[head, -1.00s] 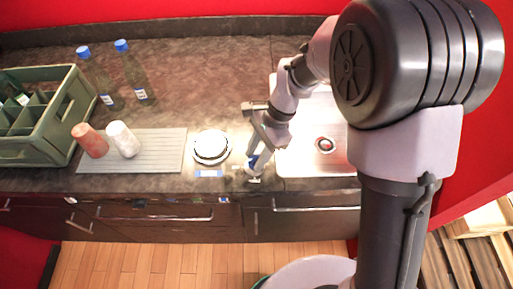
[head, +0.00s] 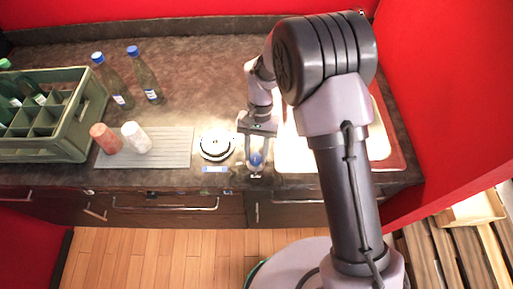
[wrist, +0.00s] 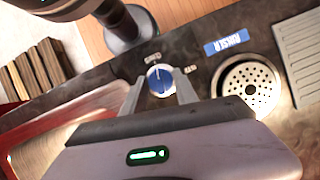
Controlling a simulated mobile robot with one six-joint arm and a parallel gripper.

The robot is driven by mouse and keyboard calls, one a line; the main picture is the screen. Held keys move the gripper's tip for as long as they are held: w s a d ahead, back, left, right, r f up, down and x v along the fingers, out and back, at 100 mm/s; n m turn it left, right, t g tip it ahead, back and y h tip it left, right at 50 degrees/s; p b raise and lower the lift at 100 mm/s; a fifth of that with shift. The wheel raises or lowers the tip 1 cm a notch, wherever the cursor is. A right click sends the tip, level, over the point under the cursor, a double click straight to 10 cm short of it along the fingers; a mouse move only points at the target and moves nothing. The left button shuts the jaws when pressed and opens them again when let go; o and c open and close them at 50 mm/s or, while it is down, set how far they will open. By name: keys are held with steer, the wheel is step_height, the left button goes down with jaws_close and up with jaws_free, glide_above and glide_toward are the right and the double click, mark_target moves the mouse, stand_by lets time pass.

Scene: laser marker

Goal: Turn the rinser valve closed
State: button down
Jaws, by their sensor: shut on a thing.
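The rinser valve is a round blue knob (wrist: 160,81) with a white pointer mark, set in the dark counter. In the wrist view the pointer is directed up the picture, toward one of two small labels whose words I cannot read surely. My gripper (wrist: 160,92) has one finger on each side of the knob and is shut on it. In the head view my gripper (head: 256,160) is over the blue knob at the counter's front. The round metal rinser (wrist: 247,90) is right of the knob in the wrist view, with a blue RINSER label (wrist: 227,41) beside it.
In the head view, the rinser (head: 217,146) is left of my gripper, then a grey ribbed mat (head: 170,147) with a red cup (head: 105,138) and a white cup (head: 136,138). A sink (head: 290,150) is right.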

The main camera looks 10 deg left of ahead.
steer(key=shift+a+n+h+p, duration=0.1)
steer(key=shift+n+h+p, duration=0.35)
steer(key=shift+n, duration=0.55)
steer(key=c, duration=1)
jaws_free()
steer(key=shift+o, duration=0.2)
steer(key=p+v, duration=0.4)
steer(key=v, duration=1.3)
steer(key=shift+r, duration=0.25)
steer(key=shift+s, duration=0.1)
